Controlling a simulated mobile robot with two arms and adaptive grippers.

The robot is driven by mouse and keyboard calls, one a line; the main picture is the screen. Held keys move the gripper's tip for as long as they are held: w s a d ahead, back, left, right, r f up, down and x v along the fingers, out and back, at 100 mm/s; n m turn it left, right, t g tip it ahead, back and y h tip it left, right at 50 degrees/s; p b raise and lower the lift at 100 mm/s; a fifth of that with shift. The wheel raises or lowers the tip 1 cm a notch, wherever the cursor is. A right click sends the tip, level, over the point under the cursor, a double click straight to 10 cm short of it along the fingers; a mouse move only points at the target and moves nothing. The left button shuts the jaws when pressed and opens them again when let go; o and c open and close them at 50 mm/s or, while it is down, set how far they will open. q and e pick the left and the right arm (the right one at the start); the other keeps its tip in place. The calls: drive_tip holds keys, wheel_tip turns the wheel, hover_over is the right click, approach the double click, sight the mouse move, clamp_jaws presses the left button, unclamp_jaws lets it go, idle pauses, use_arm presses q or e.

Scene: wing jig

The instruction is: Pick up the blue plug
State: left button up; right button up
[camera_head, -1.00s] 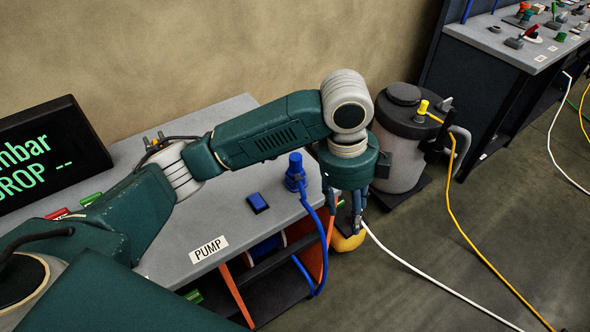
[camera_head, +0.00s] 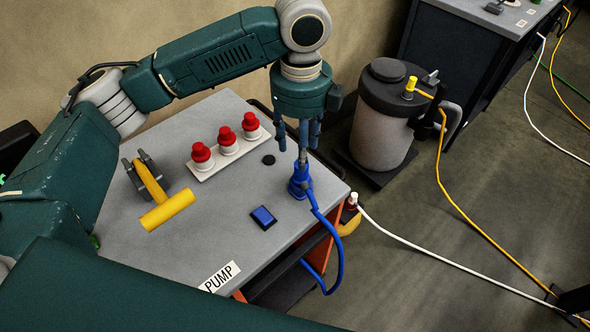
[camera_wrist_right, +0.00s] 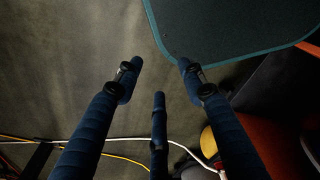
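The blue plug (camera_head: 300,184) stands upright on the grey pump bench top near its right edge, with a blue cable (camera_head: 333,240) looping down over the edge. My left gripper (camera_head: 299,143) points down just above the plug. Its fingers are spread and one fingertip overlaps the plug's top; I cannot tell whether it touches. My right gripper (camera_wrist_right: 160,75) shows only in the right wrist view, open and empty over the floor.
The bench (camera_head: 215,215) carries a blue button (camera_head: 263,217), a yellow-handled tool (camera_head: 166,210) and a strip of red-capped knobs (camera_head: 228,147). A white-hosed plug (camera_head: 352,200) sits beside its right edge. A grey canister (camera_head: 382,125) stands behind right, with a yellow hose (camera_head: 457,203).

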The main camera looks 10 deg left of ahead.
sight(301, 176)
use_arm(q)
drive_tip(key=f, duration=0.3)
drive_tip(key=shift+s+d, duration=0.1)
drive_tip(key=shift+d, duration=0.1)
drive_tip(key=shift+f+p, duration=0.25)
drive_tip(key=shift+p, duration=0.15)
drive_tip(key=f, duration=0.1)
drive_tip(key=f+p, duration=0.1)
drive_tip(key=f, duration=0.1)
drive_tip(key=shift+w+f+p, duration=0.3)
drive_tip(key=shift+w, duration=0.05)
drive_tip(key=shift+f, duration=0.6)
use_arm(e)
drive_tip(key=r, duration=0.1)
drive_tip(key=s+d+r, duration=0.1)
drive_tip(key=shift+r, duration=0.35)
use_arm(q)
drive_tip(key=c, duration=1.1)
clamp_jaws()
use_arm(e)
drive_tip(key=shift+s+d, duration=0.1)
drive_tip(key=shift+d, duration=0.5)
